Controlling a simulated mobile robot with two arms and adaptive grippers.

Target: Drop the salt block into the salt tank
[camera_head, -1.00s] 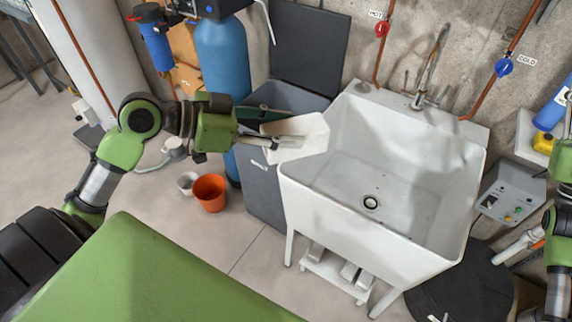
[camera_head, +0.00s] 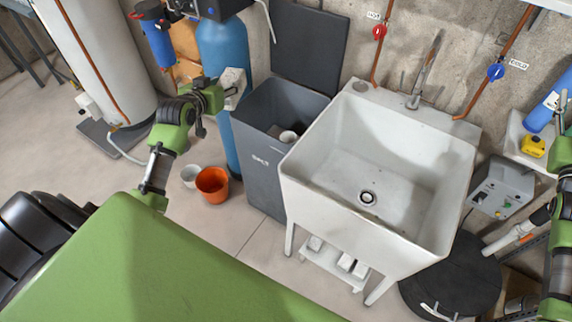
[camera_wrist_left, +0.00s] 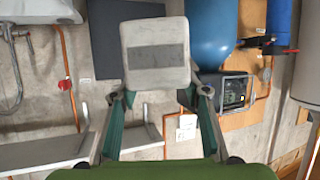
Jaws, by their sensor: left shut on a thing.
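My left gripper (camera_head: 221,88) is shut on a pale salt block (camera_head: 235,84). It holds the block in front of the tall blue cylinder, to the upper left of the salt tank's opening in the head view. In the left wrist view the block (camera_wrist_left: 155,52) shows a grey patch on its face, between the fingers (camera_wrist_left: 158,98). The salt tank (camera_head: 262,165) is a dark grey bin marked SALT, with its dark lid (camera_head: 310,45) raised against the wall. A small pale round thing (camera_head: 288,136) shows inside it.
A white sink (camera_head: 375,165) stands close against the tank's right side. The blue cylinder (camera_head: 222,55) stands at its left. An orange bucket (camera_head: 212,185) and a white bucket (camera_head: 189,176) are on the floor to its left. Open floor lies in front.

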